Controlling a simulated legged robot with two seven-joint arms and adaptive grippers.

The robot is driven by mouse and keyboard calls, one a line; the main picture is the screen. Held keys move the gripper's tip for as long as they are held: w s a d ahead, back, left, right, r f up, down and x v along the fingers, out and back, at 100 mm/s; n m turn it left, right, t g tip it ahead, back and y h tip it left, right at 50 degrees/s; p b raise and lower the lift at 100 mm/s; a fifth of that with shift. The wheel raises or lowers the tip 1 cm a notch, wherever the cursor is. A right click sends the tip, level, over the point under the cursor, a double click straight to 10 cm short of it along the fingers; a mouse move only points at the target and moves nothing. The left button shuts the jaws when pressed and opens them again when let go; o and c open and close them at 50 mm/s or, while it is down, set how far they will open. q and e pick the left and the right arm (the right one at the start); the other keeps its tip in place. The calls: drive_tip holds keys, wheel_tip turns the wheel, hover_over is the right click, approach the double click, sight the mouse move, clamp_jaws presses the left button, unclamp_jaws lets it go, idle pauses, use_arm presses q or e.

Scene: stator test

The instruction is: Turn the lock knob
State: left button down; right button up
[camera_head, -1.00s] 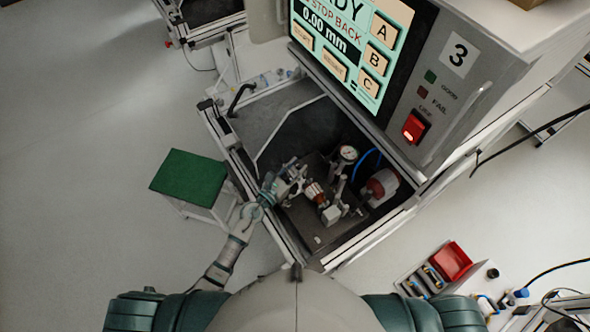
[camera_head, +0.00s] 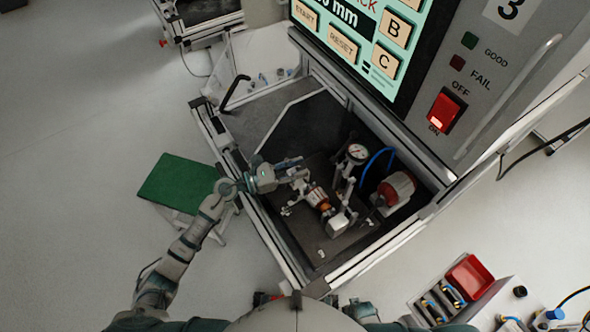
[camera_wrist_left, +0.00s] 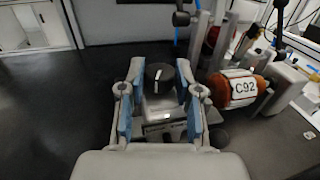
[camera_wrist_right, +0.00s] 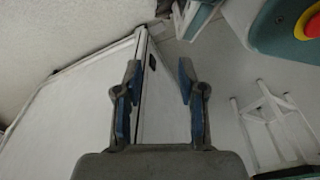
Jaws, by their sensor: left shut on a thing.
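The lock knob (camera_wrist_left: 161,77) is a black round knob with a white mark, on a light metal block in the left wrist view. My left gripper (camera_wrist_left: 160,68) has its blue-padded fingers on both sides of it and is shut on it. In the head view my left gripper (camera_head: 300,172) reaches over the machine's near-left edge to the fixture; the knob is too small to tell there. My right gripper (camera_wrist_right: 159,72) is open, with nothing between its fingers.
A copper-coloured stator labelled C92 (camera_wrist_left: 240,88) lies right of the knob; it also shows in the head view (camera_head: 318,197). Nearby are a dial gauge (camera_head: 357,153) and a red-ended cylinder (camera_head: 398,188). A screen panel (camera_head: 365,40) overhangs the bay. A green-topped stool (camera_head: 180,182) stands left.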

use_arm(q)
drive_tip(key=shift+s+d+m+g+b, duration=0.1)
drive_tip(key=shift+m+g+b, duration=0.2)
drive_tip(key=shift+g+b, duration=0.15)
use_arm(e)
drive_tip(key=shift+w+a+r, duration=0.1)
drive_tip(key=shift+w+r, duration=0.4)
drive_tip(key=shift+r, duration=0.2)
drive_tip(key=shift+w+r, duration=0.5)
drive_tip(key=shift+r, duration=0.15)
use_arm(q)
drive_tip(key=c, duration=0.9)
unclamp_jaws()
drive_tip(key=shift+o, duration=0.6)
drive_tip(key=shift+d, duration=0.1)
use_arm(e)
drive_tip(key=shift+f, duration=0.1)
use_arm(q)
drive_tip(key=v, duration=0.7)
drive_tip(key=shift+a+f, duration=0.15)
drive_tip(key=shift+a, duration=0.15)
